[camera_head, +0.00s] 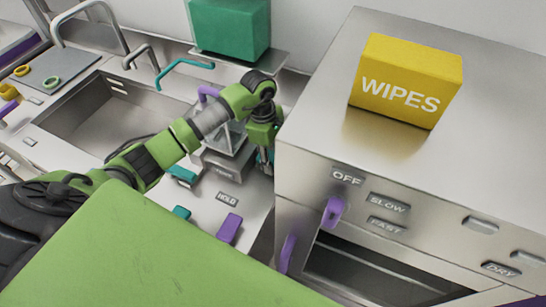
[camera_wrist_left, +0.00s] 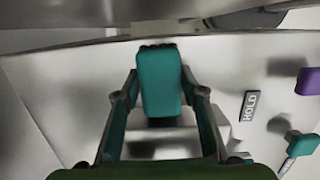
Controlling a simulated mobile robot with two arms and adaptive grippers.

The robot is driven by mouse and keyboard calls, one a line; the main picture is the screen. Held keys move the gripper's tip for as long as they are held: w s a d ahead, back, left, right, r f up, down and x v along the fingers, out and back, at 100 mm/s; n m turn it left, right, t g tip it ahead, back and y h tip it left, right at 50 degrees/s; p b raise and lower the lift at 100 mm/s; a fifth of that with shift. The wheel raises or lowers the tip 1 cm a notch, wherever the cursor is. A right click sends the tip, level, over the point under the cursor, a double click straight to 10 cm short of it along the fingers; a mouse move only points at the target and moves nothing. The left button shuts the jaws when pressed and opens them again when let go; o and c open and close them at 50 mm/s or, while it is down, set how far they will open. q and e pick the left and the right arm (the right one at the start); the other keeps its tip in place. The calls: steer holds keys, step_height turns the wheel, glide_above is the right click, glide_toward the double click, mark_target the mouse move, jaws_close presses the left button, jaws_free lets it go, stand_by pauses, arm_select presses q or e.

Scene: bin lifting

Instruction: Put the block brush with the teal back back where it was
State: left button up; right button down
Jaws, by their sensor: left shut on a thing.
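The block brush with the teal back (camera_wrist_left: 160,85) is between the two fingers in the left wrist view, with a dark edge at its far end. My left gripper (camera_wrist_left: 162,100) is shut on it. In the head view my left gripper (camera_head: 264,158) points down between a small grey stand and the steel cabinet. The brush cannot be made out clearly there. My right gripper is not in view.
The steel cabinet (camera_head: 300,130) stands close right of the gripper, with a yellow WIPES box (camera_head: 405,82) on top. A grey stand (camera_head: 222,166) is close left. A HOLD label (camera_head: 227,198) and a purple piece (camera_head: 229,228) lie nearer. A sink (camera_head: 95,115) is left.

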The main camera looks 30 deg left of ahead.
arm_select(q)
steer(key=o, duration=1.3)
steer(key=shift+f, duration=0.1)
steer(key=shift+c, duration=0.2)
steer(key=shift+r, duration=0.3)
steer(key=r+b, duration=0.1)
steer(key=r, duration=0.2)
steer(key=a+r+b, duration=0.1)
steer(key=r+b, duration=0.1)
steer(key=r, duration=0.2)
steer(key=r+b, duration=0.1)
steer(key=r, duration=0.2)
steer(key=shift+a+r, duration=0.2)
steer(key=shift+a, duration=0.1)
steer(key=shift+s+a+r, duration=0.1)
steer(key=shift+r, duration=0.5)
